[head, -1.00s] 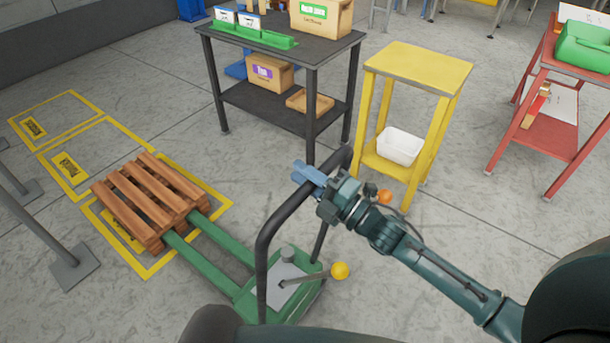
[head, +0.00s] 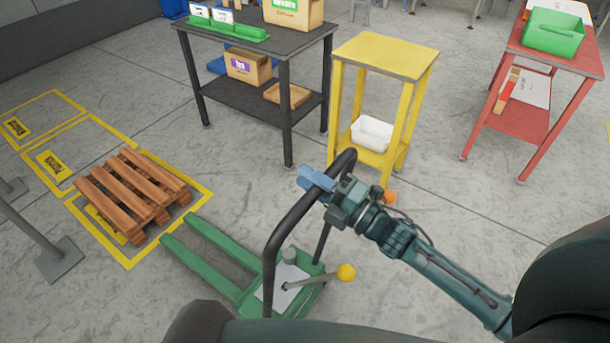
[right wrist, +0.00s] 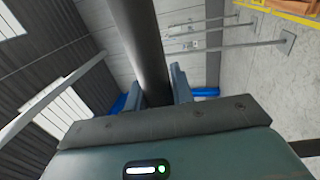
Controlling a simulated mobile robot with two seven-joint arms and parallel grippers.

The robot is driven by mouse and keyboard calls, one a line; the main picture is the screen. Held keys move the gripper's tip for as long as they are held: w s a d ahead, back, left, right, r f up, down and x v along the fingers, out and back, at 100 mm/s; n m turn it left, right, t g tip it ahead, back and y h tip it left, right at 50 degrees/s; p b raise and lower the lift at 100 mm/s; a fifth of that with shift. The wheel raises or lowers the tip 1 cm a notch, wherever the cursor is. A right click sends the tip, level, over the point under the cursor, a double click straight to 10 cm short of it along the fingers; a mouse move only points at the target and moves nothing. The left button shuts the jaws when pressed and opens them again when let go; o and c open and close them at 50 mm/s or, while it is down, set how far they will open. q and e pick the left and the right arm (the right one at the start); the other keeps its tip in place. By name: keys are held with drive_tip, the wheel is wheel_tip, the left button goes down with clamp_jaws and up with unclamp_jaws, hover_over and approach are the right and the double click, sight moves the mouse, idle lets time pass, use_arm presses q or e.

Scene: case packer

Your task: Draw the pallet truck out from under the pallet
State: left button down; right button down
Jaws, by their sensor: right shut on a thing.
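The green pallet truck (head: 225,267) stands on the floor at the lower middle of the head view. Its two forks point toward the wooden pallet (head: 130,192), and their tips are clear of it, with bare floor between. The pallet lies flat inside a yellow floor outline. My right gripper (head: 313,180) is shut on the truck's black handle (head: 287,222), near its upper bend. In the right wrist view the dark handle bar (right wrist: 140,45) runs between the fingers (right wrist: 164,85). My left gripper is not in view.
A dark shelf table (head: 262,48) and a yellow stand (head: 385,55) are behind the truck. A red table (head: 555,50) is at the right. A grey post base (head: 60,260) stands left of the pallet. Floor between pallet and tables is free.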

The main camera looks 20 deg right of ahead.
drive_tip(key=shift+s+d, duration=0.3)
drive_tip(key=shift+s, duration=0.05)
drive_tip(key=c, duration=1.2)
unclamp_jaws()
drive_tip(key=shift+w, duration=0.1)
drive_tip(key=shift+c, duration=0.2)
drive_tip(key=b+v, duration=0.2)
drive_tip(key=v, duration=1.1)
